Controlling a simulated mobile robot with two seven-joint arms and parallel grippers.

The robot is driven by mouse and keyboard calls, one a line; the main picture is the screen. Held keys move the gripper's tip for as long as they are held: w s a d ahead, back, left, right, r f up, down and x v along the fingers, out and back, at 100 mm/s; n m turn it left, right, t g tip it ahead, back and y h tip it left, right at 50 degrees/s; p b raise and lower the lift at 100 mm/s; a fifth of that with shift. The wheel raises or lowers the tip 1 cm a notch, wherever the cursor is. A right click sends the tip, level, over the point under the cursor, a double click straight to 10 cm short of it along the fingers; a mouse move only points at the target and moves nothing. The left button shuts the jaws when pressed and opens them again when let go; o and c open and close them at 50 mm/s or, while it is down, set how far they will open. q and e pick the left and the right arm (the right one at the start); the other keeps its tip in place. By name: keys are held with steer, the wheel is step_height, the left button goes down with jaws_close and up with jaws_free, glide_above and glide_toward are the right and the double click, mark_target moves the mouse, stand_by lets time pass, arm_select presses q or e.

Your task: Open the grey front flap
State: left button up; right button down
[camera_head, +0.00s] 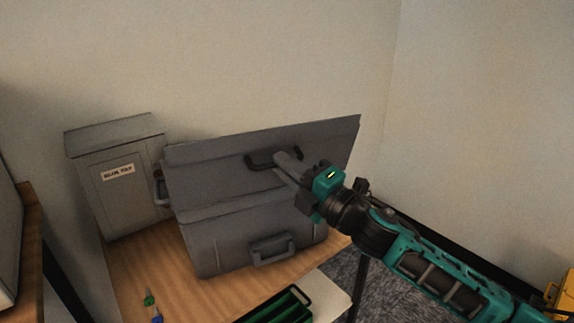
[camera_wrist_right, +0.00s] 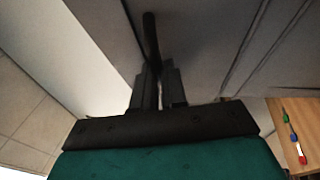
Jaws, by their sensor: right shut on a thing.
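The grey flap (camera_head: 220,165) is a wide panel on the upper part of a grey box (camera_head: 215,245) on the wooden table. It stands sloped above the box's lower front, and its right end reaches out past the box. The flap's dark handle (camera_head: 262,160) also shows in the right wrist view as a black bar (camera_wrist_right: 150,35). My right gripper (camera_head: 282,162) is shut on this handle, its fingers (camera_wrist_right: 158,88) on either side of the bar. The flap's far side and hinge are hidden. My left gripper is not in view.
A second handle (camera_head: 272,251) is on the box's lower front. A labelled grey box (camera_head: 122,205) stands close on the left. Small coloured items (camera_head: 150,299) and a green tray (camera_head: 290,302) lie at the table's front. The wall is behind.

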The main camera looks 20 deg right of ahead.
steer(key=shift+w+r, duration=0.3)
steer(key=shift+r, duration=0.15)
steer(key=shift+w+f, duration=0.1)
steer(key=shift+w, duration=0.05)
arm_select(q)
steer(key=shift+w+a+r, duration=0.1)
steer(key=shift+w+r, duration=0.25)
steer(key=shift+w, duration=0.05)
arm_select(e)
steer(key=shift+s, duration=0.2)
steer(key=c, duration=1.2)
jaws_free()
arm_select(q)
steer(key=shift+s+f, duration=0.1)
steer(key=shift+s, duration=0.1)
arm_select(e)
steer(key=shift+o, duration=0.2)
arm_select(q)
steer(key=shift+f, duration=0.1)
arm_select(e)
steer(key=shift+s, duration=0.1)
arm_select(q)
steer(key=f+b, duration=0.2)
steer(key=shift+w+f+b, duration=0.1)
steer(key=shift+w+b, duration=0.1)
steer(key=shift+b, duration=0.2)
arm_select(e)
steer(key=v, duration=1.2)
steer(key=shift+s+d, duration=0.15)
steer(key=shift+s, duration=0.2)
